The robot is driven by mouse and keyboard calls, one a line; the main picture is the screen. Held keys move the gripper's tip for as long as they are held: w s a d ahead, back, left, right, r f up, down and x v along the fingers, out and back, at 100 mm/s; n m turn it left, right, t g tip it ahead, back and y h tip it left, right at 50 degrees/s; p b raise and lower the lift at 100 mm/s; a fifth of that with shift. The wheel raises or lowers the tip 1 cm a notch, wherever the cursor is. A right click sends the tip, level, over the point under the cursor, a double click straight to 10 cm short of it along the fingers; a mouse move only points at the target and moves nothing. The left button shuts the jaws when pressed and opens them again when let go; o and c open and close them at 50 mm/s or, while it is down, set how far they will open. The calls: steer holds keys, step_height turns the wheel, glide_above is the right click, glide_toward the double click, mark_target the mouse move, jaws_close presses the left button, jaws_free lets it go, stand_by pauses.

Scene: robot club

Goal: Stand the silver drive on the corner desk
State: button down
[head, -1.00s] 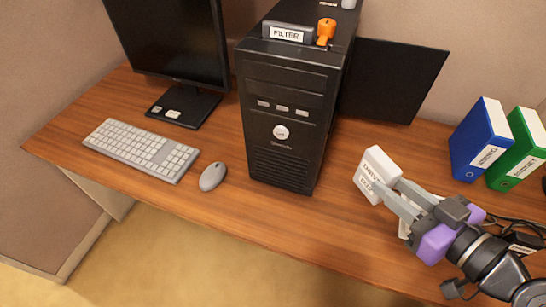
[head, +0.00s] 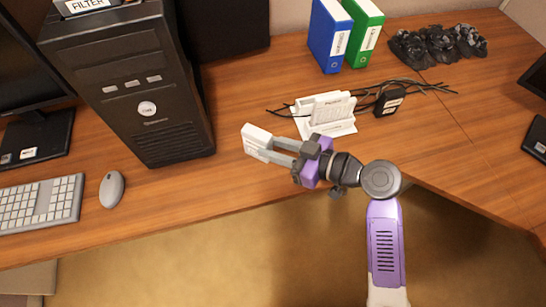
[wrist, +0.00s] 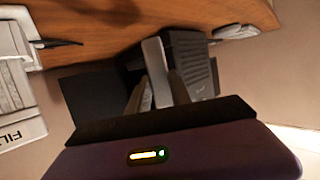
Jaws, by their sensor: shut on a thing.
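The silver drive, a pale slab with a label (head: 256,142), is held up in my gripper (head: 271,150) above the front part of the wooden corner desk (head: 235,185). My gripper is shut on it, with a grey finger on each side. The wrist view also shows the drive (wrist: 157,72) between the fingers, with the black tower behind it. I cannot tell the exact height of the drive above the desk.
The black tower (head: 150,125) stands left of the drive, with a mouse (head: 111,189) and keyboard (head: 40,203) beyond. A white device (head: 325,112), cables, a black adapter (head: 389,102) and blue (head: 328,36) and green (head: 364,32) binders are at right.

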steer(key=shift+f, duration=2.75)
steer(key=shift+f+b, duration=0.15)
steer(key=shift+b, duration=0.2)
steer(key=c, duration=1.2)
jaws_free()
steer(key=shift+o, duration=0.2)
steer(key=shift+r+p, duration=0.3)
steer(key=shift+p, duration=0.1)
steer(key=b+v, duration=0.1)
steer(key=v, duration=1.1)
steer(key=shift+f, duration=0.15)
